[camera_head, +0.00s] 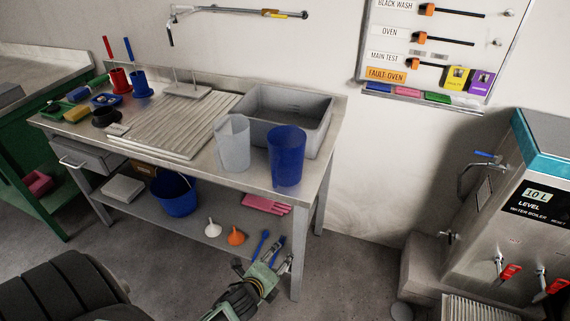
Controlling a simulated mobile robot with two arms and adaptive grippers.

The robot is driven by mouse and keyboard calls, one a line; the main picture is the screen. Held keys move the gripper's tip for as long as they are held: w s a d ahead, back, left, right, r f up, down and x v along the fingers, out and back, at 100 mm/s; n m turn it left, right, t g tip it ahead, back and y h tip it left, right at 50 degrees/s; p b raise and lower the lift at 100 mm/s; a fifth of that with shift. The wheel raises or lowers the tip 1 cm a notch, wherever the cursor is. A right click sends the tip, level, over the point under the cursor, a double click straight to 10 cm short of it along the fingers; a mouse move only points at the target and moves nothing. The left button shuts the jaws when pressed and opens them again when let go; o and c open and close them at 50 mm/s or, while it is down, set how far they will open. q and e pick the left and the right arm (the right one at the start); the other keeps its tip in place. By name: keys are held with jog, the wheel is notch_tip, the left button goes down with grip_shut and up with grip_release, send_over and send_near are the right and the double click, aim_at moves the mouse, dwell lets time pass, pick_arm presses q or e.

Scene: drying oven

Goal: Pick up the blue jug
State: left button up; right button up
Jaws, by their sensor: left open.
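The blue jug (287,158) stands upright on the right end of the steel sink table (254,184), near its front corner. A clear grey jug (233,146) stands just left of it. My left gripper (276,253) is open and empty. It is low in the picture, in front of the table's right leg, and shows below the blue jug and apart from it. My right gripper is not in view.
A grey sink basin (318,112) lies behind the jugs. The lower shelf holds a blue bucket (176,196), funnels and pink cloths (266,204). A water boiler (520,215) stands at the right. Floor (345,275) between table and boiler is clear.

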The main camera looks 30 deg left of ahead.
aim_at(275, 179)
pick_arm(q)
jog(key=shift+o, duration=1.4)
jog(key=w+a+r+m+t, duration=0.1)
jog(key=w+r+m, duration=0.2)
jog(key=r, duration=0.5)
jog(key=w+a+r+m+t+y, duration=0.1)
jog(key=w+a+r+m+t, duration=0.1)
jog(key=r, duration=0.6)
jog(key=shift+w+a+m+t, duration=0.15)
jog(key=shift+w+m+t, duration=0.15)
jog(key=shift+w+m, duration=0.6)
jog(key=r+m+t, duration=0.1)
jog(key=r+m, duration=0.1)
jog(key=r, duration=0.2)
jog(key=w+r+m+t, duration=0.1)
jog(key=r+m, duration=0.1)
jog(key=r, duration=0.3)
jog(key=r+m+t+b, duration=0.1)
jog(key=r+m, duration=0.1)
jog(key=r, duration=0.2)
jog(key=shift+w+a+r+y, duration=0.2)
jog(key=shift+w+y, duration=0.05)
jog(key=shift+y, duration=0.15)
jog(key=x, duration=0.4)
jog(key=r+p+x, duration=0.1)
jog(key=x, duration=0.2)
jog(key=shift+a, duration=0.3)
jog(key=shift+w, duration=0.4)
jog(key=shift+s, duration=0.1)
jog(key=c, duration=1.3)
